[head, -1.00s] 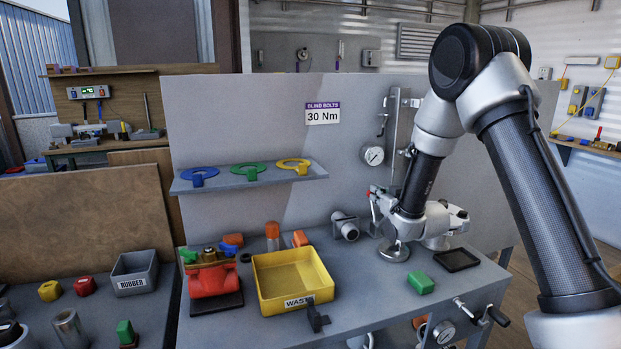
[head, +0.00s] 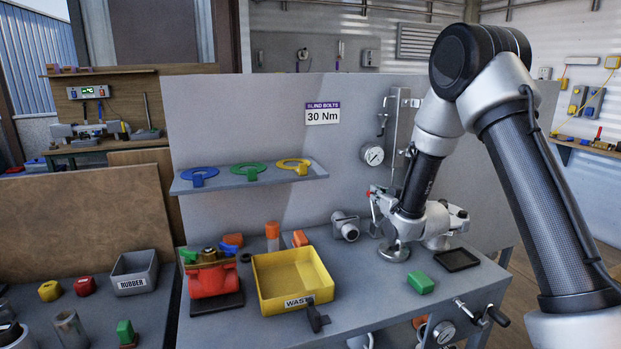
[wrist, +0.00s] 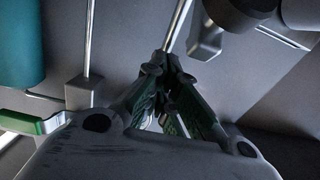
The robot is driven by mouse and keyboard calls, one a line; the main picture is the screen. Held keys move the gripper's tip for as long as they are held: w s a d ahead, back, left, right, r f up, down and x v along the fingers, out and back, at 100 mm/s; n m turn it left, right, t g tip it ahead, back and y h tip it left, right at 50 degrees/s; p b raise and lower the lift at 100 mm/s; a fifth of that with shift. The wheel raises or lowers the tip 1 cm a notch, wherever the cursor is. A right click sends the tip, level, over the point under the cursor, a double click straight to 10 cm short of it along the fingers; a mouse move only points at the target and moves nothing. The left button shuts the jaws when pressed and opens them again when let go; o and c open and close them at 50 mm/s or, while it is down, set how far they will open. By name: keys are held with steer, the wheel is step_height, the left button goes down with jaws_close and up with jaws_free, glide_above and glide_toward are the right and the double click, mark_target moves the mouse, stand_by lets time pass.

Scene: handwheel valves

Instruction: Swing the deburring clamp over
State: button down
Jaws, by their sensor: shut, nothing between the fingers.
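In the wrist view my gripper (wrist: 168,65) has its dark fingers together, with nothing seen between them. A thin bright steel rod (wrist: 178,24) runs up from just beyond the fingertips; I cannot tell whether they touch it. A lever with a green edge (wrist: 38,124) lies at the left, and an upright rod in a grey block (wrist: 90,92) stands beside it. In the head view my wrist is at the back right of the bench, and the fingers are mostly hidden there. A small red-tipped part (head: 373,192) shows beside the wrist. I cannot tell which part is the deburring clamp.
A yellow waste bin (head: 290,283) and a red valve body (head: 207,280) stand left on the bench. A green block (head: 420,283) and black tray (head: 457,260) lie right. A gauge (head: 372,155) and a vertical rail (head: 398,135) are on the back panel.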

steer(key=shift+w+a+f, duration=0.1)
steer(key=shift+w+f, duration=0.1)
steer(key=shift+w, duration=0.1)
steer(key=shift+w+a+f, duration=0.15)
steer(key=shift+w+f, duration=0.2)
steer(key=shift+w, duration=0.15)
steer(key=shift+w+a+f, duration=0.15)
steer(key=shift+w+f, duration=0.15)
steer(key=shift+w, duration=0.15)
steer(key=shift+s+d+r, duration=0.2)
steer(key=shift+s+r, duration=0.1)
steer(key=shift+s, duration=0.25)
steer(key=shift+s+d+r, duration=0.15)
steer(key=shift+s+r, duration=0.15)
steer(key=shift+s, duration=0.3)
steer(key=shift+s+d+r, duration=0.2)
steer(key=shift+s+r, duration=0.1)
steer(key=shift+s, duration=0.25)
steer(key=shift+s, duration=0.1)
